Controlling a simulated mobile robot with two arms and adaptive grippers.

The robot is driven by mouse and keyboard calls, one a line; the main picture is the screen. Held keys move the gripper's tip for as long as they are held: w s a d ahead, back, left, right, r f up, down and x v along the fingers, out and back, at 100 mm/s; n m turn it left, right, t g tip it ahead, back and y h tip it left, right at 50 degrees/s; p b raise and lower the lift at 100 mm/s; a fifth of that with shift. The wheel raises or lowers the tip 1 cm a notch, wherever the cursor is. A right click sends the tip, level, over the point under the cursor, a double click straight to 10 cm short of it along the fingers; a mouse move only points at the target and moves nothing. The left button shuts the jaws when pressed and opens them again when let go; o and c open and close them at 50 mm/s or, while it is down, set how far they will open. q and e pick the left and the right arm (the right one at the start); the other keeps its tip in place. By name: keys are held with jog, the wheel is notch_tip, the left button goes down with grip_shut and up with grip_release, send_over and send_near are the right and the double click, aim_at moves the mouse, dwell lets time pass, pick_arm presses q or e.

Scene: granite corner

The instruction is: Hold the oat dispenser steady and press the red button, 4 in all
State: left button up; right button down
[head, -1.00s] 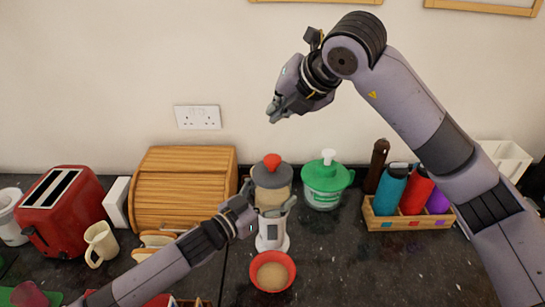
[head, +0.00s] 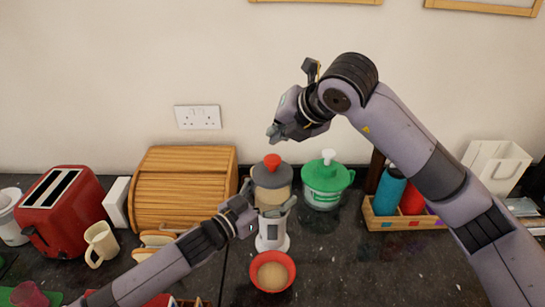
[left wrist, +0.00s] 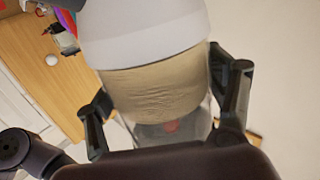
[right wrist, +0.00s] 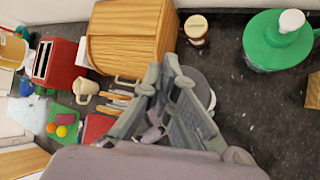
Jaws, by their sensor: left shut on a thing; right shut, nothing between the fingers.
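The oat dispenser (head: 272,228) stands upright on the dark counter, with a clear hopper of oats, a grey lid and a red button (head: 272,160) on top. My left gripper (head: 268,198) is shut around its hopper; the left wrist view shows a finger on each side of the oats (left wrist: 155,85). My right gripper (head: 274,132) is shut and empty, a little above the red button and apart from it. In the right wrist view its fingers (right wrist: 165,75) hide most of the dispenser, button included. A red bowl (head: 291,275) with oats sits in front of the dispenser.
A green tub with a white pump (head: 323,182) stands close right of the dispenser, a wooden bread bin (head: 183,185) to its left. A red toaster (head: 62,207) and a cream mug (head: 101,243) are further left. Bottles in a wooden crate (head: 383,224) stand right. The front right counter is clear.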

aim_at(273, 154)
jog(key=shift+f, duration=1.05)
jog(key=shift+f, duration=0.1)
dwell(0.6)
jog(key=shift+f, duration=0.3)
jog(key=shift+f, duration=1.2)
dwell(1.0)
jog(key=shift+r, duration=1.55)
jog(key=shift+r, duration=2.55)
